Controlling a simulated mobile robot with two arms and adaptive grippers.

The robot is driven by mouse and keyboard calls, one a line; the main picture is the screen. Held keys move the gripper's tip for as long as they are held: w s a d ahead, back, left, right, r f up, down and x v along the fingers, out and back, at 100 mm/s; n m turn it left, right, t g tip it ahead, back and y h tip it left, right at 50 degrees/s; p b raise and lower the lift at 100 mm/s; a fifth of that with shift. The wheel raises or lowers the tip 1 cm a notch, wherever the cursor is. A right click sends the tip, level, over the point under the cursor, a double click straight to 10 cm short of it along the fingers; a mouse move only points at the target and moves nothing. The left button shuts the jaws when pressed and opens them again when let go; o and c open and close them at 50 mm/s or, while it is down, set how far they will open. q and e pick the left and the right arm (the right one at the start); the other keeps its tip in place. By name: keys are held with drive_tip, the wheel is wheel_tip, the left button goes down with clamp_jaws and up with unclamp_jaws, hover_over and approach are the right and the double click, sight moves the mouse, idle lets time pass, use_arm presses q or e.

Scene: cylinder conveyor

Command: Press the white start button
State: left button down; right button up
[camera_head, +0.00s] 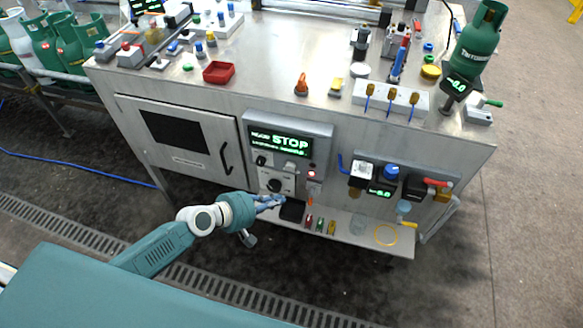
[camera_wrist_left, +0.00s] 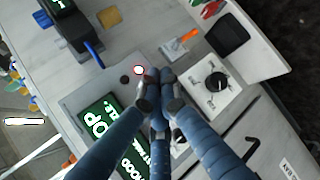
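The grey control panel (camera_head: 322,130) on the cabinet front has a lit green display reading STOP (camera_head: 290,142). Below the display's right end is a small lit button (camera_head: 311,174), white with a red rim. In the left wrist view this button (camera_wrist_left: 139,70) lies just beyond and left of the fingertips, with a dark button (camera_wrist_left: 124,79) beside it. My left gripper (camera_head: 281,201) is in front of the panel's lower part, below the button. In the wrist view its blue fingers (camera_wrist_left: 158,76) are drawn together with nothing seen between them. Contact cannot be told. My right gripper is not seen.
A box with a black knob (camera_head: 275,185) is close beside the gripper. A shelf (camera_head: 345,232) below holds a black tray and small coloured items. A valve unit (camera_head: 392,178) juts out at right. The cabinet top (camera_head: 270,85) carries many parts.

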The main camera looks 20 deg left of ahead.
sight(290, 167)
use_arm(q)
drive_tip(key=w+b, duration=0.3)
drive_tip(key=w, duration=0.5)
drive_tip(key=shift+w+d+b, duration=0.15)
drive_tip(key=shift+w+b, duration=0.2)
drive_tip(key=shift+w, duration=0.05)
drive_tip(key=shift+w, duration=0.1)
idle(1.4)
drive_tip(key=shift+w, duration=0.3)
drive_tip(key=shift+w+b, duration=0.4)
drive_tip(key=shift+w, duration=0.05)
idle(0.6)
drive_tip(key=shift+r, duration=0.1)
drive_tip(key=shift+s+p, duration=0.6)
drive_tip(key=shift+s, duration=0.25)
